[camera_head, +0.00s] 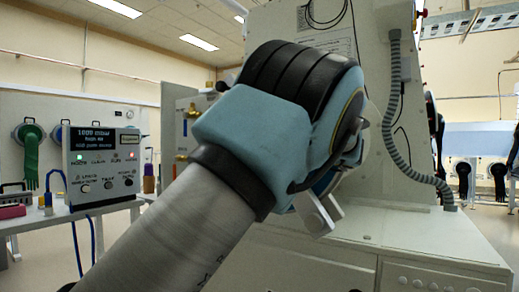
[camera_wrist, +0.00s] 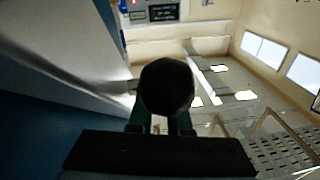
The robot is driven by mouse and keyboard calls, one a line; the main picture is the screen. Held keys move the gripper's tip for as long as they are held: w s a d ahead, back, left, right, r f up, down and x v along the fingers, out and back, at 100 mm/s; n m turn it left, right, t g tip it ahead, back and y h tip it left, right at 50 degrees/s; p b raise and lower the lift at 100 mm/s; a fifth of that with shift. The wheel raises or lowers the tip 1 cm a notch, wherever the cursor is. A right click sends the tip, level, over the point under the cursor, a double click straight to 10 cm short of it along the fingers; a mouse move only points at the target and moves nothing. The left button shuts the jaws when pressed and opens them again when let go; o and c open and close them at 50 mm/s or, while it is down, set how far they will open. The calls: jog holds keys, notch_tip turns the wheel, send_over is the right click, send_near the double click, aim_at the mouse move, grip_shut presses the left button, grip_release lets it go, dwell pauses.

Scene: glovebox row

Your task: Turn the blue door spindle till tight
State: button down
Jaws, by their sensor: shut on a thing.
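My gripper (camera_wrist: 160,124) shows in the wrist view, its two fingers closed around a dark round knob (camera_wrist: 166,86), which looks like the handle end of the blue door spindle. A dark blue surface (camera_wrist: 40,140), likely the blue door, fills the lower left of that view. Only a sliver of blue door (camera_head: 328,181) shows behind the wrist. A pale bar (camera_head: 315,212) sticks out below it; I cannot tell whether it belongs to the spindle. The spindle's threads are hidden.
A grey control box (camera_head: 102,160) with a lit display stands on a bench at left. A ribbed grey hose (camera_head: 398,125) runs down the cream glovebox wall (camera_head: 375,60) right of my wrist. A white bench top (camera_head: 400,232) lies below. Dark gloves (camera_head: 498,180) hang far right.

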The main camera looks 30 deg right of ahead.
dwell(0.3)
jog(key=c, duration=1.2)
grip_release()
jog(key=shift+o, duration=0.2)
jog(key=v, duration=1)
jog(key=shift+s+d+b, duration=0.15)
jog(key=shift+s+b, duration=0.2)
jog(key=shift+f, duration=0.15)
jog(key=shift+c, duration=0.3)
